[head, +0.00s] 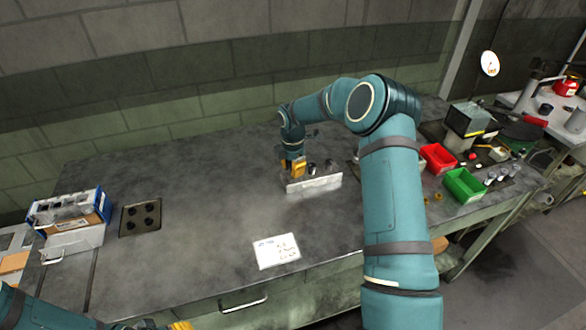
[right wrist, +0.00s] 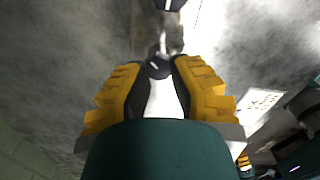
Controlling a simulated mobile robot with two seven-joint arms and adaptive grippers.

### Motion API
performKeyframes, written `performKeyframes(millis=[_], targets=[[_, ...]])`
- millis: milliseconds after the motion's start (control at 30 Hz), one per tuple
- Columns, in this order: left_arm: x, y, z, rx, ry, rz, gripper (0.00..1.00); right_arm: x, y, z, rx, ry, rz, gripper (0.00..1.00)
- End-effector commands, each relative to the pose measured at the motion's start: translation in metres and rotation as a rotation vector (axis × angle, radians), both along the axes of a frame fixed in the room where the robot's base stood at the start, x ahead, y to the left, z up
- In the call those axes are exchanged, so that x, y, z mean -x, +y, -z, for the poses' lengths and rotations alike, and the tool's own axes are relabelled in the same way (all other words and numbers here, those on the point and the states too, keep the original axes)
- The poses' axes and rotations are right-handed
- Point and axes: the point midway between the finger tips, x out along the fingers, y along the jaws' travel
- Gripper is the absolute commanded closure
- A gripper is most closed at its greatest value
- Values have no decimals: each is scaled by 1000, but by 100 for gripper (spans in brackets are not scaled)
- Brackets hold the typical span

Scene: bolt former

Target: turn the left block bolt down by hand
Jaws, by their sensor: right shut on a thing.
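A pale metal block (head: 315,184) stands on the grey workbench, with dark bolts (head: 328,165) along its top. My right gripper (head: 297,170) reaches down over the left end of the block. In the right wrist view its yellow-and-black fingers (right wrist: 160,78) are closed around the dark round head of the left block bolt (right wrist: 158,67). The lower part of that bolt is hidden by the fingers and the block. Only a yellow tip of my left gripper (head: 180,325) shows at the bottom edge of the head view, and its opening is cut off.
A paper note (head: 276,251) lies in front of the block. A dark plate with several holes (head: 140,217) and a blue-white box (head: 70,212) are at the left. A red bin (head: 437,158) and a green bin (head: 464,186) are at the right. The bench's middle left is clear.

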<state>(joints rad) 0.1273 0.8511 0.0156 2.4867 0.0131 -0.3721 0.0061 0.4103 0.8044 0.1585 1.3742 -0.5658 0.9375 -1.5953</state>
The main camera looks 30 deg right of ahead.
Motion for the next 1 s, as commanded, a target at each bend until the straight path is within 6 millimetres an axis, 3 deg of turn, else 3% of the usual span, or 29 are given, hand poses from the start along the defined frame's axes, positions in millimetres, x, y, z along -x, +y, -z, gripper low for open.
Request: performKeyframes(millis=[1000], targets=[[3,0,8,2,6,4,53,-3,-1,3,1,8,965,100]])
